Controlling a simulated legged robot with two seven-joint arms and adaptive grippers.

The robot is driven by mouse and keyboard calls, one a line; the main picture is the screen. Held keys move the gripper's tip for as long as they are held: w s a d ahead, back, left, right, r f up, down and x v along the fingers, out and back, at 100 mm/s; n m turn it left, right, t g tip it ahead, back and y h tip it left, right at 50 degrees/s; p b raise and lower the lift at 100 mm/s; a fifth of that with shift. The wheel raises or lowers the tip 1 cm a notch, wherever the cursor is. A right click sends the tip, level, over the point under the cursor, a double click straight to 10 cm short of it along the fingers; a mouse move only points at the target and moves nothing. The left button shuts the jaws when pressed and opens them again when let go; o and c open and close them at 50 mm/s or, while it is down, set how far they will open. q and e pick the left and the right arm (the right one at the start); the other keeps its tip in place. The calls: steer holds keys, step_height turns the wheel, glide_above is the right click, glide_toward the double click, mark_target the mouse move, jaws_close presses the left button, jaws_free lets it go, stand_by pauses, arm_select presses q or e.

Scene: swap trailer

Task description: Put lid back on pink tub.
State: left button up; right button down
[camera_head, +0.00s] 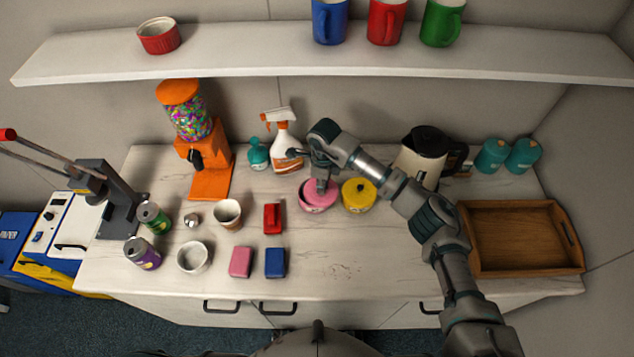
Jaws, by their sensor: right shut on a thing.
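The pink tub (316,208) stands upright on the counter, just left of the yellow tub. My right gripper (322,187) points down over it and is shut on the pink lid (309,190). The lid is at the top of the tub, and its knob is hidden by the fingers. I cannot tell whether the lid rests fully on the rim or is slightly above it. My left gripper is not in view.
A yellow lidded tub (358,195) is close on the right, with a kettle (419,158) beyond. A spray bottle (286,150) stands behind. A red block (272,218) lies to the left. The counter in front of the tub is clear.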

mark_target(307, 190)
steer(key=shift+a, duration=0.15)
steer(key=a, duration=0.3)
steer(key=shift+a+r, duration=0.15)
steer(key=shift+d, duration=1.7)
steer(key=a, duration=0.3)
steer(key=shift+s+a, duration=0.1)
steer(key=shift+a, duration=0.35)
steer(key=shift+d+b, duration=0.35)
steer(key=shift+d, duration=0.65)
steer(key=shift+a, duration=1.25)
steer(key=shift+d, duration=1.5)
steer(key=shift+a, duration=0.55)
steer(key=shift+d, duration=1.35)
steer(key=shift+a, duration=0.8)
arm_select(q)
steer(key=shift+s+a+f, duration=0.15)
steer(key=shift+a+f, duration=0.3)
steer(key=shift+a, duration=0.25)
arm_select(e)
steer(key=shift+f, duration=0.2)
